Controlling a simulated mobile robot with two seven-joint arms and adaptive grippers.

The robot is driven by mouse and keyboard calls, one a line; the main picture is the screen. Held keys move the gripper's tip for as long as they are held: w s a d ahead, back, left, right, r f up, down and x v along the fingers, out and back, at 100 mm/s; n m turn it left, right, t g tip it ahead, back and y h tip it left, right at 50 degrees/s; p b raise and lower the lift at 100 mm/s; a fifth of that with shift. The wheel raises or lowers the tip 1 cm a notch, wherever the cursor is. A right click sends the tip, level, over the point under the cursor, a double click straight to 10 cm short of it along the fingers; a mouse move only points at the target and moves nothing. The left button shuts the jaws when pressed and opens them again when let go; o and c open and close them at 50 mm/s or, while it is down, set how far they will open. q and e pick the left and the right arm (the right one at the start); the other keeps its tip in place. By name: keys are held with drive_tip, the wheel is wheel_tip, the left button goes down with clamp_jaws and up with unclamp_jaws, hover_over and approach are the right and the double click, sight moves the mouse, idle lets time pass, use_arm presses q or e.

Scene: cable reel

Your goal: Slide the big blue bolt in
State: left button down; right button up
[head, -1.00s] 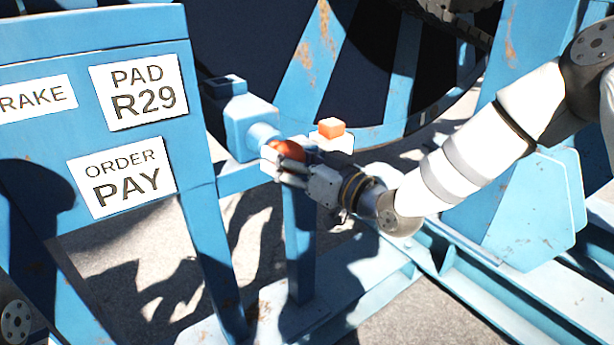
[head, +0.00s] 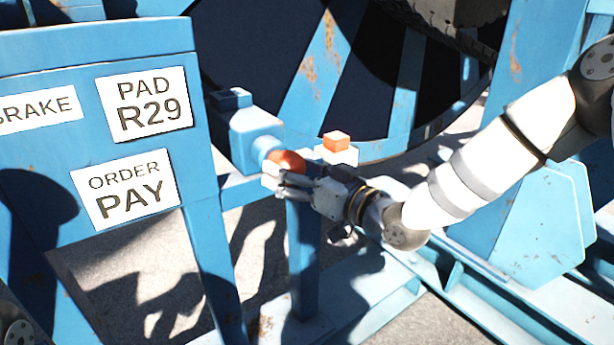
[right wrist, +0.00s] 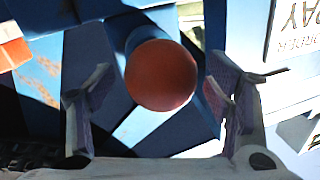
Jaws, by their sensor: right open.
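The big blue bolt (head: 268,150) sticks out of a blue housing (head: 250,132) in the head view, only a short length showing. It ends in a round orange-red knob (head: 289,160). In the right wrist view the knob (right wrist: 161,75) faces the camera, centred between the fingers. My right gripper (head: 280,182) is open, its fingers spread either side of the knob with gaps showing in the wrist view. In the head view the fingers overlap the knob's lower edge. How deep the bolt sits inside the housing is hidden. My left gripper is not in view.
An orange block (head: 336,141) on a pale base stands right beside the knob. A blue panel with white labels (head: 124,190) is at the left. A blue post (head: 304,255) stands below the gripper, and the large reel (head: 400,125) is behind.

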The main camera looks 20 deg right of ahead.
drive_tip(key=v, duration=1)
drive_tip(key=shift+s, duration=0.15)
drive_tip(key=shift+d, duration=0.1)
drive_tip(key=s+f+m+g+h+p, duration=0.1)
drive_tip(key=s+f+m+g+h, duration=0.3)
drive_tip(key=s+f, duration=0.7)
drive_tip(key=s+f+n+g+h+p, duration=0.1)
drive_tip(key=s+f+g, duration=0.6)
drive_tip(key=f, duration=0.7)
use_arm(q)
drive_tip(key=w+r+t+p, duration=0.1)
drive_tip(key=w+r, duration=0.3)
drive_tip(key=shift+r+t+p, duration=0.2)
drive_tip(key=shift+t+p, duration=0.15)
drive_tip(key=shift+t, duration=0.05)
use_arm(e)
drive_tip(key=s+d+f+g+h, duration=0.1)
drive_tip(key=s+g, duration=0.1)
drive_tip(key=s, duration=0.6)
drive_tip(key=s+d+f+m+g+h, duration=0.1)
drive_tip(key=s+d+f+g, duration=0.1)
drive_tip(key=s, duration=0.7)
drive_tip(key=s+d+f+g+h, duration=0.1)
drive_tip(key=s+d+g+h, duration=0.1)
drive_tip(key=s, duration=0.7)
drive_tip(key=shift+s+d+f+g, duration=0.2)
drive_tip(key=shift+f+g, duration=0.1)
drive_tip(key=shift+g, duration=0.1)
